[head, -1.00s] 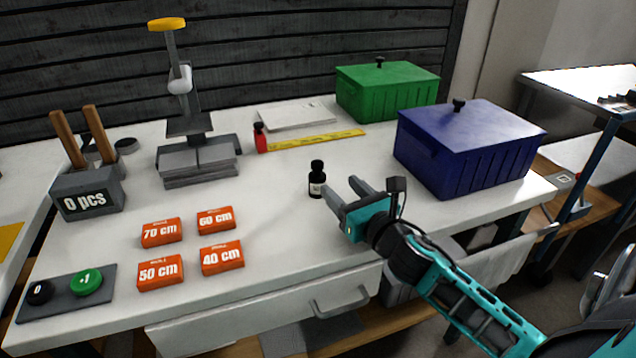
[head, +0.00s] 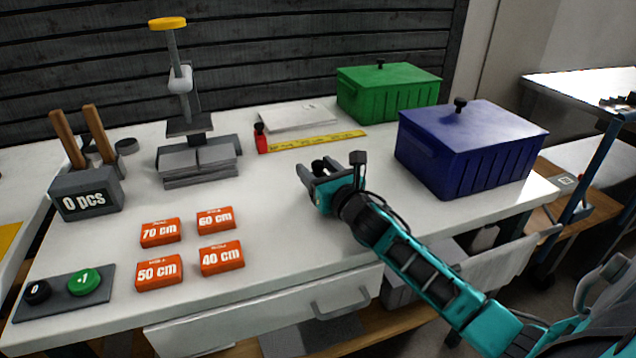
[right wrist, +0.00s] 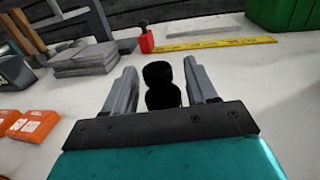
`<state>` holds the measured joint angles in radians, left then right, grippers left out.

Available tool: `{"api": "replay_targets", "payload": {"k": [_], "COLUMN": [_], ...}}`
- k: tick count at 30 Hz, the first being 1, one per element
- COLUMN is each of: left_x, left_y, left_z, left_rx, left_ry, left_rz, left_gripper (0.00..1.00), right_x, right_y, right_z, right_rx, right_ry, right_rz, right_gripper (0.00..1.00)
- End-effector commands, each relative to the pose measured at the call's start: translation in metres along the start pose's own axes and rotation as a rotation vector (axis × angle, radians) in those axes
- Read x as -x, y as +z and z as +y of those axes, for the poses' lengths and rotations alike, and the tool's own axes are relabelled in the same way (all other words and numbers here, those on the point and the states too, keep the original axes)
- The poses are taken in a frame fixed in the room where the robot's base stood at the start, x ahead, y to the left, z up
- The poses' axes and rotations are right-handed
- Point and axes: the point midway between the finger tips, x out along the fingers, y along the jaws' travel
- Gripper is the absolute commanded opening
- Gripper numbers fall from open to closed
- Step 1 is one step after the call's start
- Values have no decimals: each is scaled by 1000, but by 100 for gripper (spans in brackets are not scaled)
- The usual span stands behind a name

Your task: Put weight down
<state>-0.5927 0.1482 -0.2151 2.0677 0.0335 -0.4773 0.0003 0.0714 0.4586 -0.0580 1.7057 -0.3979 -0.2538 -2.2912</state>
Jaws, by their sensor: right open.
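The weight looks like a small black bottle-shaped piece (head: 318,166). It stands upright on the white table, mostly hidden behind my right gripper in the head view. My right gripper (head: 311,178) is open, low over the table beside the weight. In the right wrist view, the weight (right wrist: 161,84) shows between the two fingers (right wrist: 160,92), with a gap on each side. I cannot tell how far its base is within the fingers. My left gripper is not in view.
A blue box (head: 470,145) stands to the right and a green box (head: 390,92) behind. A red bottle (head: 261,141), yellow ruler (head: 318,141) and grey press (head: 200,160) are behind and left. Orange blocks (head: 221,258) lie front left. The table's middle is clear.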

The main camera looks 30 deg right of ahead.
Motion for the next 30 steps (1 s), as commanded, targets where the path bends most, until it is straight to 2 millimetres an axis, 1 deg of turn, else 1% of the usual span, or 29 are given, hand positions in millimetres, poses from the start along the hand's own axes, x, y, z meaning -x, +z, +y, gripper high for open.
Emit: {"api": "replay_targets", "payload": {"k": [5,21,23,29,30], "left_x": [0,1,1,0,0], "left_y": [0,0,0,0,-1], "left_z": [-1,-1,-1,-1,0], "left_rx": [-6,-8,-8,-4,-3], "left_ry": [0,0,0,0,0], "left_rz": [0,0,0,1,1], "left_gripper": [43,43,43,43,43], "right_x": [0,0,1,1,0], "right_y": [0,-1,-1,-1,1], "right_z": [0,0,0,0,0], "right_rx": [0,0,0,0,1], "right_ry": [0,0,0,0,1], "right_rz": [0,2,2,3,-2], "right_gripper": [57,5,0,0,0]}}
